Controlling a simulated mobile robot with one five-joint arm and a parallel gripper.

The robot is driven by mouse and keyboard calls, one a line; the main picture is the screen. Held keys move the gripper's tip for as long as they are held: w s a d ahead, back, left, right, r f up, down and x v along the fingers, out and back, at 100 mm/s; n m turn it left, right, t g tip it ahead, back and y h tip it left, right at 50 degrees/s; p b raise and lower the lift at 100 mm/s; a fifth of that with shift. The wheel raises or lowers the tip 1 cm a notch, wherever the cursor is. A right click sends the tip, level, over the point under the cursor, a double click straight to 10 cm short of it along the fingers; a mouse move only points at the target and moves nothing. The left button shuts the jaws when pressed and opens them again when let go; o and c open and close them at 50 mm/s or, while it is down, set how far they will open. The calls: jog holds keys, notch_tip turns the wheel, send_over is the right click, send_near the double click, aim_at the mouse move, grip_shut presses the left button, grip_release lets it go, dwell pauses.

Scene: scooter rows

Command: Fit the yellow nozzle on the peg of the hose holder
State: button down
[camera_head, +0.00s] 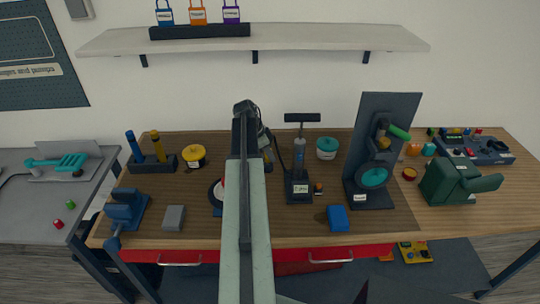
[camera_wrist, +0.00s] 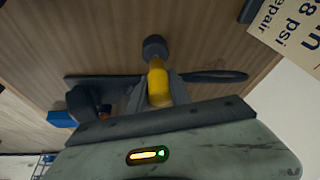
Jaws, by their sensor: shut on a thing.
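My gripper (camera_wrist: 160,92) is shut on the yellow nozzle (camera_wrist: 158,78) in the wrist view. The nozzle is a short yellow cylinder, and a dark round part (camera_wrist: 155,47) shows at its far end, against the wooden bench top. In the head view my gripper (camera_head: 264,142) is over the middle of the bench, just left of the black pump (camera_head: 299,188), partly hidden by my own arm. I cannot make out the hose holder or its peg with certainty. I see no clear contact between nozzle and peg.
A black rack (camera_head: 153,164) with blue and yellow handles and a yellow tin (camera_head: 194,154) stand left. A teal-topped tin (camera_head: 326,148), a tall dark stand (camera_head: 382,130) and a green machine (camera_head: 449,182) are right. A blue block (camera_head: 338,218) lies near the front edge.

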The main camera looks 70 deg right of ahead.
jog(key=shift+f+b, duration=0.85)
jog(key=shift+f, duration=0.1)
jog(key=c, duration=1.1)
grip_release()
jog(key=shift+r, duration=0.1)
jog(key=p+v, duration=0.7)
jog(key=shift+r, duration=0.25)
jog(key=shift+w, duration=0.15)
